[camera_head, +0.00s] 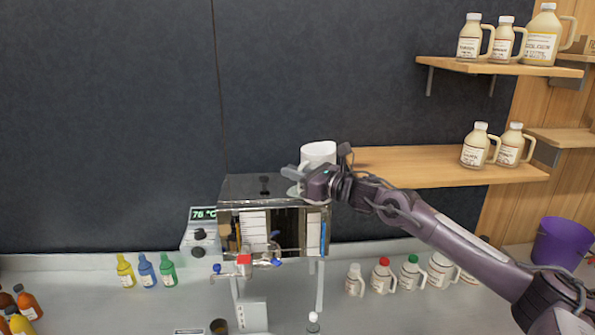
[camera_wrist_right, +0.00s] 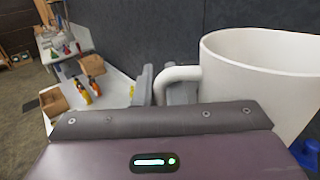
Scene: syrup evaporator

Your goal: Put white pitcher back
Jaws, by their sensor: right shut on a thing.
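The white pitcher (camera_head: 318,153) is up in the air above the right end of the metal evaporator (camera_head: 270,215) in the head view. My right gripper (camera_head: 296,180) is beside and just below it. In the right wrist view the pitcher (camera_wrist_right: 262,80) is large, upright and open at the top, with its handle toward the left. The right gripper's fingers (camera_wrist_right: 164,88) are shut on that handle. The pitcher's lower part is hidden behind the gripper body. My left gripper is in neither view.
The lower wall shelf (camera_head: 420,165) is right of the pitcher, with two jugs at its right end and its left part bare. An upper shelf (camera_head: 500,66) holds more jugs. Several capped bottles (camera_head: 383,276) stand on the counter below my right arm. A purple bucket (camera_head: 561,243) is at right.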

